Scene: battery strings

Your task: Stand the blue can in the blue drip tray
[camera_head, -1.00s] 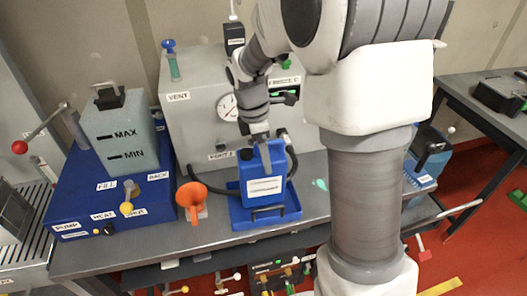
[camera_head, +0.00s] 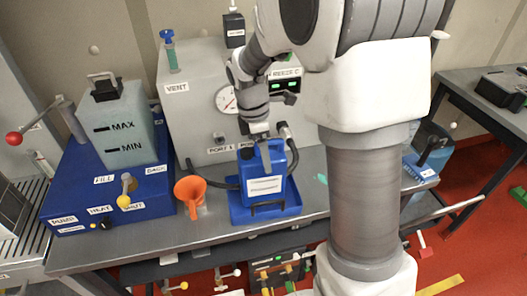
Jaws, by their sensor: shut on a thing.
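The blue can (camera_head: 262,176) has a white label and stands upright in the blue drip tray (camera_head: 292,207) on the grey bench. It appears to be within the tray's rim. My gripper (camera_head: 262,143) comes down from above and is shut on the top of the can. The fingertips are small in this view, and the can's far side and the tray floor behind it are hidden.
An orange funnel (camera_head: 190,190) stands left of the tray. Behind is a grey box with a gauge (camera_head: 226,99) and a dark hose (camera_head: 217,184). A blue unit with a MAX/MIN tank (camera_head: 120,130) is at left. My arm hides part of the bench at right.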

